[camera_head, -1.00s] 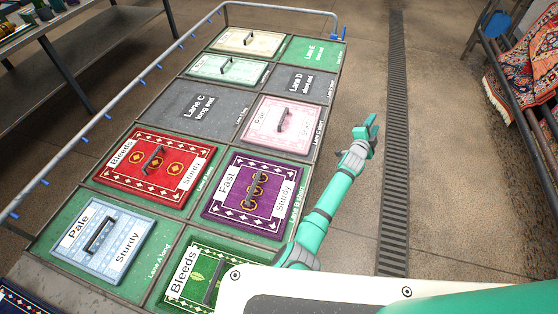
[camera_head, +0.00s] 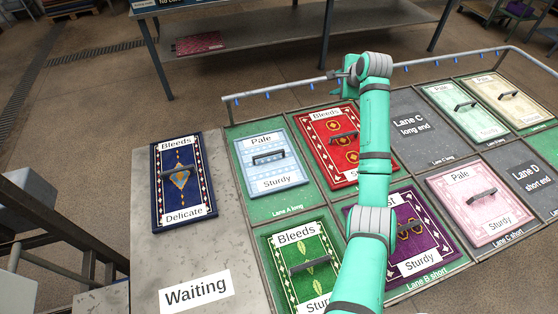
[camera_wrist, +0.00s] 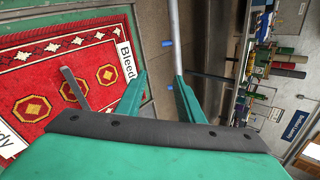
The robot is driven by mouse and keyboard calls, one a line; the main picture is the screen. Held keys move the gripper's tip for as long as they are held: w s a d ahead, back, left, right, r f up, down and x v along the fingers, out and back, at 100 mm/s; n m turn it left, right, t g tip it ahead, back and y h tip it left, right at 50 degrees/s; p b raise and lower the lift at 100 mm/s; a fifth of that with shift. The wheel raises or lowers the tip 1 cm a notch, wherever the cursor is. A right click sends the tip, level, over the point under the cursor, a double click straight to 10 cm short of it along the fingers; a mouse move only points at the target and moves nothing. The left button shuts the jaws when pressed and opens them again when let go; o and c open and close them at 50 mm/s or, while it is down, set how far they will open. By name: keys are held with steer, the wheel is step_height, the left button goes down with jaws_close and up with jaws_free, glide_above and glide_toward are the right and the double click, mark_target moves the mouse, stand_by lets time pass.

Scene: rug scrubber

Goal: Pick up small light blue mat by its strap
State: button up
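The small light blue mat (camera_head: 294,167) lies flat on the green Lane A long panel, with labels "Pale" and "Sturdy". Its dark grey strap (camera_head: 268,156) stands up across its middle, uncovered. My gripper (camera_head: 345,82) is up and right of it in the head view, near the rail behind the red mat (camera_head: 318,125). In the wrist view my gripper (camera_wrist: 160,82) has its two teal fingers apart with nothing between them. The red mat and its strap show left of the fingers there. The light blue mat is not in the wrist view.
A metal rail (camera_head: 290,92) with blue clips runs along the table's far edge. A green mat (camera_head: 300,265) and a purple mat (camera_head: 425,240) lie nearer. A dark blue mat (camera_head: 180,208) lies on the grey Waiting area (camera_head: 225,255). My arm covers part of the red and purple mats.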

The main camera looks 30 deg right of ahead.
steer(key=w+a+f+n+g+y, duration=0.1)
steer(key=w+a+f+g+y, duration=0.15)
steer(key=a, duration=0.75)
steer(key=n+g, duration=0.3)
steer(key=g, duration=0.3)
glide_above(267, 154)
steer(key=shift+y, duration=0.25)
steer(key=f, duration=0.9)
steer(key=shift+w+d+f, duration=0.2)
steer(key=shift+w+f, duration=0.05)
steer(key=shift+f, duration=0.1)
steer(key=shift+s+a+f, duration=0.1)
steer(key=shift+s+f, duration=0.05)
steer(key=shift+f, duration=1.3)
steer(key=shift+s+a+f, duration=0.1)
steer(key=shift+f, duration=1.35)
jaws_close()
